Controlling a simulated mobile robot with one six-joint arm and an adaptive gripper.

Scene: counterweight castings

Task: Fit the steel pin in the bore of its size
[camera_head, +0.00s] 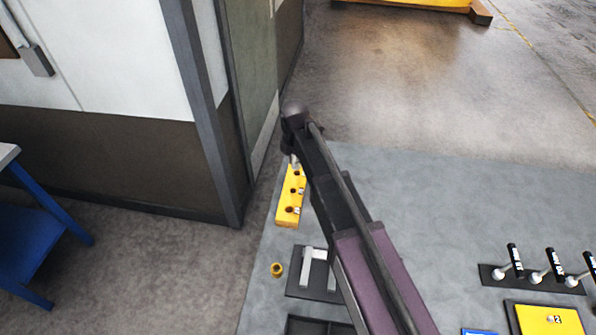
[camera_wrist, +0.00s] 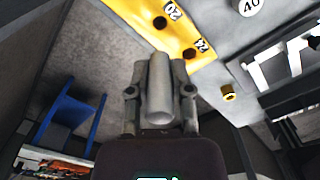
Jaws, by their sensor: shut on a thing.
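The steel pin (camera_wrist: 160,88) is a plain grey cylinder. My gripper (camera_wrist: 161,72) is shut on it in the wrist view, with a finger on each side. In the wrist view the block (camera_wrist: 143,12) shows bores marked 20 and 24 beyond the pin. In the head view my gripper (camera_head: 291,150) is at the block's far end, and my arm partly hides it.
A small brass-coloured ring (camera_head: 277,269) lies near the block. A dark stand with grey uprights (camera_head: 309,267) is beside my arm. Black-handled items (camera_head: 515,260) stand in a rack at right. A wall corner (camera_head: 235,215) rises close left of the block.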

